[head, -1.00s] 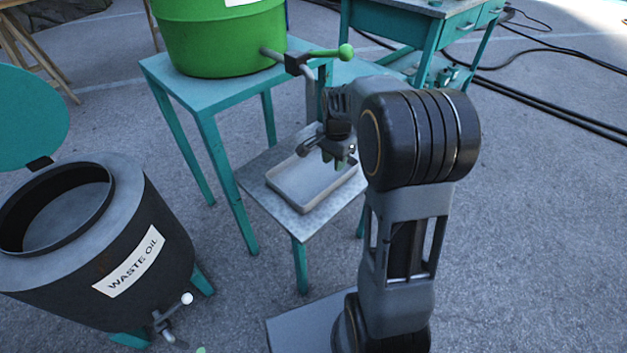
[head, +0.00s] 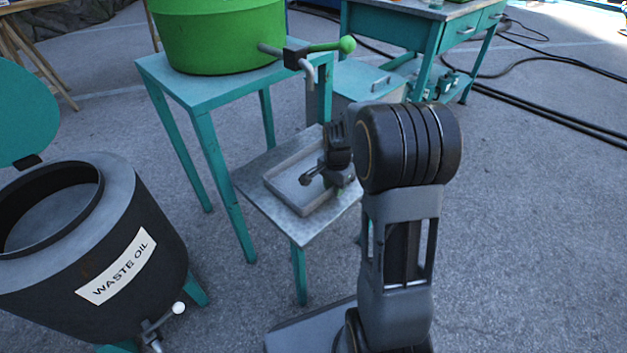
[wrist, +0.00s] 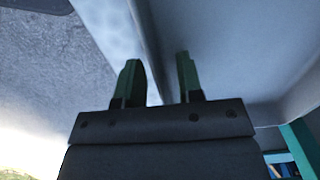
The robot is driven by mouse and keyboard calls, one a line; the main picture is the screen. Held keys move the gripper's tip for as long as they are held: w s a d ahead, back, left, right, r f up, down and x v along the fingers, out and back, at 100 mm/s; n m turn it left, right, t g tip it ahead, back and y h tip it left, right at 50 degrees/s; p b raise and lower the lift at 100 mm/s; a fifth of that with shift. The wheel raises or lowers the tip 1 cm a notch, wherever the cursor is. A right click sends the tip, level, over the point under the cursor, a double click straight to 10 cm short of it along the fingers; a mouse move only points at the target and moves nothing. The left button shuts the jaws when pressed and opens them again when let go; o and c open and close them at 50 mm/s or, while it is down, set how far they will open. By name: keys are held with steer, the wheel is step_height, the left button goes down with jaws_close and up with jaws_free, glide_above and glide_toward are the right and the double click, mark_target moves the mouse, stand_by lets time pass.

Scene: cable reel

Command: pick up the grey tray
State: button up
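The grey tray (head: 281,200) is a shallow rectangular pan lying on the low metal-topped shelf (head: 262,202) below the green drum. My gripper (head: 341,180) is down at the tray's right side in the head view, and its fingertips are hidden there. In the wrist view, the two green fingers of my gripper (wrist: 158,75) stand apart. The wall of the tray (wrist: 153,50) runs between them, with a clear gap on the right. I cannot tell whether the left finger touches the wall.
The green drum (head: 215,40) stands on the teal table (head: 190,95), its tap (head: 297,58) jutting out above the tray. A black waste oil barrel (head: 125,235) stands at left. A teal bench (head: 435,45) and black cables (head: 560,110) are behind.

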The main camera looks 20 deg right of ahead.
steer(key=shift+f, duration=0.1)
steer(key=shift+c, duration=0.2)
jaws_close()
stand_by(0.5)
